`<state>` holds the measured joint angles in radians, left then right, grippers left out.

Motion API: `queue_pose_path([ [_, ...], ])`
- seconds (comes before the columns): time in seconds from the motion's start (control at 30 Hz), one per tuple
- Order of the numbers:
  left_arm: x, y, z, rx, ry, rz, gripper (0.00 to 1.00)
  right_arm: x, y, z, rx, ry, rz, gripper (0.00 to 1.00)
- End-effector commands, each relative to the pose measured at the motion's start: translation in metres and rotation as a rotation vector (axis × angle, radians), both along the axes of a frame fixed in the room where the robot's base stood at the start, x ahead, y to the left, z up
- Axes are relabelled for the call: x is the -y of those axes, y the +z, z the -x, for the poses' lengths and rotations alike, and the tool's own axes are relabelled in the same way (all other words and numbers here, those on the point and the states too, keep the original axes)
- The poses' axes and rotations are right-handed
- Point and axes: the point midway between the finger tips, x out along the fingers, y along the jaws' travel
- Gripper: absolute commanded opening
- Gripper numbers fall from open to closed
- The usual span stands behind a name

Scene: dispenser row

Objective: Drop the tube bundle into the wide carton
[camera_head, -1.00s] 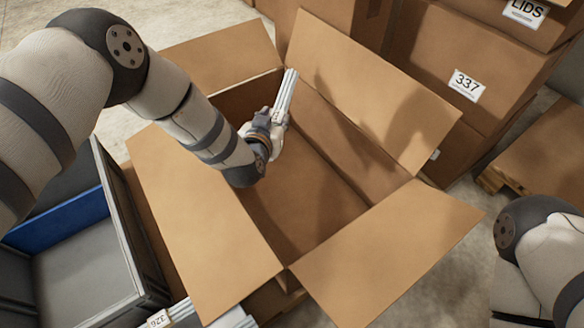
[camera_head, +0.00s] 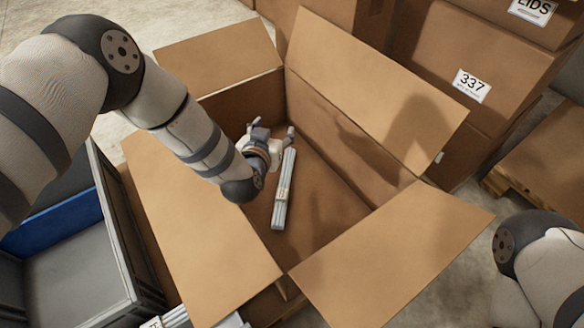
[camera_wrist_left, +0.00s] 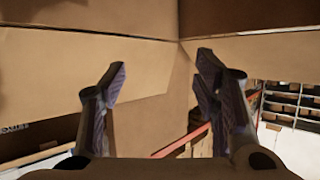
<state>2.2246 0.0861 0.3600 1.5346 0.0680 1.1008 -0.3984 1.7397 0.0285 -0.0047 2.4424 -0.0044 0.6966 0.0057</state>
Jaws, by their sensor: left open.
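The tube bundle (camera_head: 284,190) is a set of pale, slim tubes with a band around the middle. In the head view it shows inside the wide carton (camera_head: 208,228), just below and right of my left gripper; I cannot tell whether it lies on the carton's floor or is still falling. The carton is open with its flaps folded outward. My left gripper (camera_head: 271,133) is open and empty, over the carton's interior. In the left wrist view its two fingers (camera_wrist_left: 160,95) stand wide apart with nothing between them. My right gripper is not in view.
A grey crate (camera_head: 100,240) with a blue inner panel stands left of the carton. More pale tubes (camera_head: 178,318) show at the bottom edge. Stacked cartons, one marked 337 (camera_head: 500,95), stand behind at the right. A pallet (camera_head: 497,181) lies at the right.

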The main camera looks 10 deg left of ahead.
Motion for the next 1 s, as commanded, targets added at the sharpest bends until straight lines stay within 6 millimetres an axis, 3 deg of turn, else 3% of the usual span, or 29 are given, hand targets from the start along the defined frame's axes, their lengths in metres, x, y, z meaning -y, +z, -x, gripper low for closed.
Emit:
queue_pose_path([
  [0.2, -0.001, 0.022, 0.053, -0.003, -0.001, 0.0, 0.56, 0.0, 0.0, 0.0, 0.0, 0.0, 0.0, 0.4],
  [0.4, -0.001, 0.038, 0.089, 0.0, 0.0, 0.0, 0.56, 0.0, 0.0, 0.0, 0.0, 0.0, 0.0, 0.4],
  [0.53, -0.002, 0.042, 0.098, 0.002, 0.0, 0.0, 0.56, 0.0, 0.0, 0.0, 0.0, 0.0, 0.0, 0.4],
  [0.9, -0.002, 0.042, 0.098, 0.002, 0.0, 0.0, 0.56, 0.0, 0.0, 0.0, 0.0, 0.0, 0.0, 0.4],
  [1.0, -0.002, 0.058, 0.096, 0.014, 0.0, 0.0, 0.56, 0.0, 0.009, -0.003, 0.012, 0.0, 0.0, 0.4],
])
